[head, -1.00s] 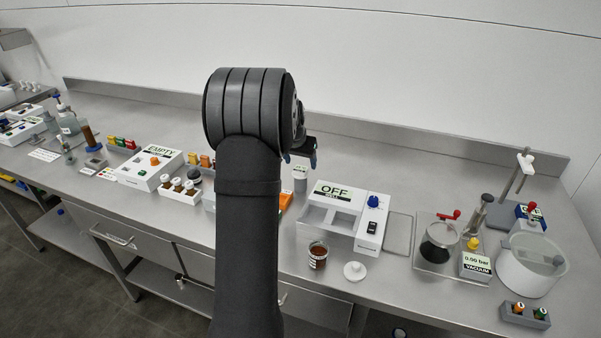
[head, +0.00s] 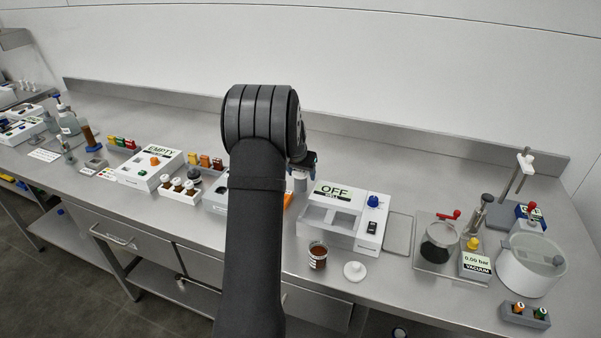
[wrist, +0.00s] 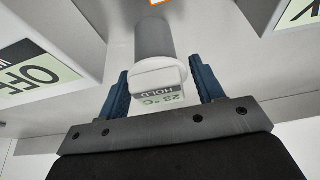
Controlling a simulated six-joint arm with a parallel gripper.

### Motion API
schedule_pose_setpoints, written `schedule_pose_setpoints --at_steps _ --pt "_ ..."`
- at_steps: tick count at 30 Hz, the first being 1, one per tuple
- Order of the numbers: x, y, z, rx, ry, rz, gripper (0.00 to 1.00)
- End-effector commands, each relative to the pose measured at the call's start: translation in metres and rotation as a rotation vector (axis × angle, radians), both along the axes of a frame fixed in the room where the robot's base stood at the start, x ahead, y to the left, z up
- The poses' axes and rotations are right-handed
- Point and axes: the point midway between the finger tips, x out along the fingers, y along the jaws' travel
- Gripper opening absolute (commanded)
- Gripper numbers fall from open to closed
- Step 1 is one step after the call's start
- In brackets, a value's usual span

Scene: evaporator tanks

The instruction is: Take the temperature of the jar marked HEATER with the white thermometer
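The white thermometer (wrist: 158,78) stands in a grey round holder (wrist: 153,38) in the wrist view. Its display reads 23 °C and HOLD, upside down. My gripper (wrist: 158,66) is open, with one blue finger on either side of the thermometer's head and narrow gaps visible. In the head view my gripper (head: 303,164) is low over the holder and mostly hides the thermometer. A small open jar (head: 318,257) with dark red-brown contents stands on the bench; its label is too small to read, so I cannot tell if it says HEATER.
A white device marked OFF (head: 345,213) stands right beside the holder. A white lid (head: 355,271) lies near the jar. Orange items (head: 288,199) and a small-bottle rack (head: 179,191) are to the left; a vacuum set (head: 476,263) is to the right. The front bench around the jar is fairly clear.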

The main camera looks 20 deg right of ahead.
Motion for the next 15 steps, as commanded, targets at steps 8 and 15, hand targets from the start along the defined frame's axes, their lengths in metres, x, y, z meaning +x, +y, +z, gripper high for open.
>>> schedule_pose_setpoints --at_steps 8,15 --pt "-0.0001 0.0001 0.0003 0.000 0.000 0.000 0.29" --pt "0.0000 0.0000 0.0027 0.000 0.000 0.000 0.29"
